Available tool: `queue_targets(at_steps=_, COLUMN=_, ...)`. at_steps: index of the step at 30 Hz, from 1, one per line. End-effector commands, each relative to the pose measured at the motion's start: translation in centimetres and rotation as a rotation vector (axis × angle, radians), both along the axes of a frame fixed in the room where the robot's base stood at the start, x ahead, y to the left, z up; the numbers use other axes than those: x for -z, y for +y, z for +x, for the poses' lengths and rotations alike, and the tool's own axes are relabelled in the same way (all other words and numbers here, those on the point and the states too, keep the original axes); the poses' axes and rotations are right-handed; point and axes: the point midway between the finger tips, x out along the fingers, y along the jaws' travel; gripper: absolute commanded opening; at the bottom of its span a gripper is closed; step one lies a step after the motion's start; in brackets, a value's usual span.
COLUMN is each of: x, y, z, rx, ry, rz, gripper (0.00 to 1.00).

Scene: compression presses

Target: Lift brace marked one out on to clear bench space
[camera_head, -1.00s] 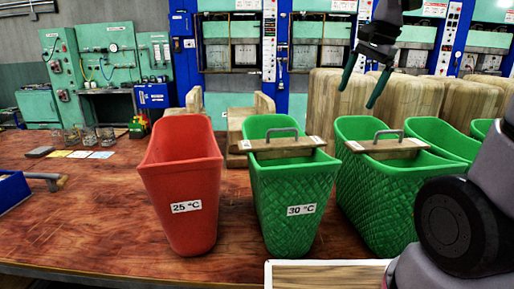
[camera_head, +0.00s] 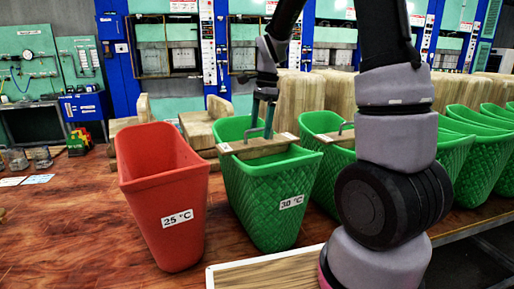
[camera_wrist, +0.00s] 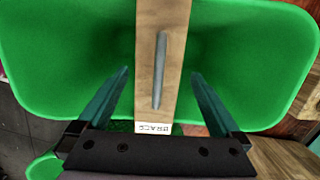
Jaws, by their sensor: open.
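A wooden brace (camera_head: 238,148) with a grey handle (camera_head: 254,133) lies across the top of the green bin labelled 30 °C (camera_head: 264,190). In the wrist view the brace (camera_wrist: 146,30) runs over the green bin (camera_wrist: 60,60), and its label reads BRACE; any number on it is not legible. My gripper (camera_head: 264,128) is open above this brace. In the wrist view its two fingers (camera_wrist: 155,88) stand on either side of the brace and handle (camera_wrist: 160,70), apart from both. A second brace (camera_head: 340,137) lies across the green bin to the right (camera_head: 322,170), partly hidden by my arm.
A red bin labelled 25 °C (camera_head: 165,205) stands close to the left. Wooden blocks (camera_head: 205,120) stand behind the bins, and more green bins (camera_head: 480,140) stand at the right. A pale wooden board (camera_head: 262,274) is at the front. The bench (camera_head: 75,230) left of the red bin has clear room.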

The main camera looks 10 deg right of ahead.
Motion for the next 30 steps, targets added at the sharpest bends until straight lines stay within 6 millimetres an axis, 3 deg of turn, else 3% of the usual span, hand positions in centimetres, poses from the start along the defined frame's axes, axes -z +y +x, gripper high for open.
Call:
queue_targets(at_steps=14, x=5.4, y=0.5, z=-0.3, rx=0.0, ry=0.001, rz=0.0, gripper=1.0)
queue_targets(at_steps=23, x=5.9, y=0.6, z=-0.3, rx=0.0, ry=-0.001, rz=0.0, gripper=1.0)
queue_targets(at_steps=30, x=5.9, y=0.6, z=-0.3, rx=0.0, ry=-0.001, rz=0.0, gripper=0.08)
